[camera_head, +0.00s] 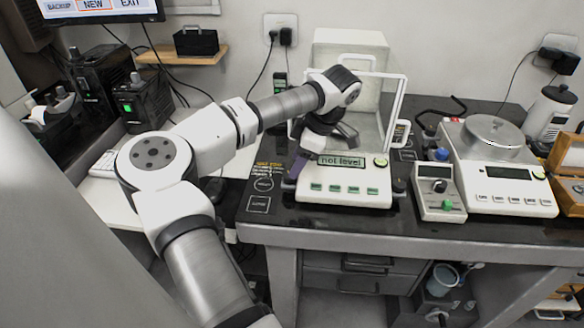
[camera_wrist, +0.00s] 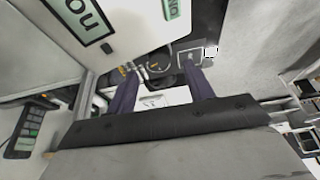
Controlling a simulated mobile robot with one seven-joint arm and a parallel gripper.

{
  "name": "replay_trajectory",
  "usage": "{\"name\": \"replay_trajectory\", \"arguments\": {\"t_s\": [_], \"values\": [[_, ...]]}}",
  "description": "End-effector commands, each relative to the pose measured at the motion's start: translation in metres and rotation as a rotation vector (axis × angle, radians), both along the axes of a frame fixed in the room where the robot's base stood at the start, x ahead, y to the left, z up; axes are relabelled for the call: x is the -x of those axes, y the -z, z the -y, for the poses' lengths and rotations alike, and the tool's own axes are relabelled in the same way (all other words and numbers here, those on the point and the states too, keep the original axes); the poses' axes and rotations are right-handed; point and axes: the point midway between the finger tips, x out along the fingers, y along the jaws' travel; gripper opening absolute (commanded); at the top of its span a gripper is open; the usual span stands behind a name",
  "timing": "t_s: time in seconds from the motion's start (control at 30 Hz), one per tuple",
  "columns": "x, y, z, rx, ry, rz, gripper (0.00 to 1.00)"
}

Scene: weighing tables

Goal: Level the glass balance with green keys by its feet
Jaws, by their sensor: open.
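The glass balance (camera_head: 345,206) stands on the dark table, with glass walls and a row of green keys (camera_head: 338,189) at its front. Its display (camera_head: 341,161) reads "not level". A round green level (camera_head: 381,161) sits right of the display; its bubble is too small to judge. A dark foot (camera_head: 398,186) shows at the right front corner. My gripper (camera_head: 294,172) is at the balance's left front corner, open, its purple fingers pointing down. In the wrist view my gripper (camera_wrist: 158,72) has a dark round foot (camera_wrist: 158,64) between its fingertips; contact cannot be told.
A second balance (camera_head: 510,200) with a round metal pan and white keys stands to the right. Printed labels (camera_head: 264,184) mark the tabletop left of my gripper. A monitor (camera_head: 100,8) is upper left.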

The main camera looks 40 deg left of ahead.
Motion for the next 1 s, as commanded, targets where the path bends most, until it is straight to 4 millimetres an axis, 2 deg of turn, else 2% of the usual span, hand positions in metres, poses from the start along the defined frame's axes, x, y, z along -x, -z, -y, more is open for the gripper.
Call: {"name": "replay_trajectory", "arguments": {"t_s": [0.1, 0.27, 0.63, 0.9, 1.0], "values": [[0.004, 0.018, -0.006, 0.003, 0.0, -0.001, 0.52], [0.007, 0.033, -0.011, 0.001, 0.0, -0.002, 0.52], [0.008, 0.038, -0.013, -0.001, 0.001, -0.001, 0.52], [0.008, 0.038, -0.013, -0.001, 0.001, -0.001, 0.17], [0.008, 0.037, -0.013, -0.001, 0.001, -0.001, 0.08]]}}
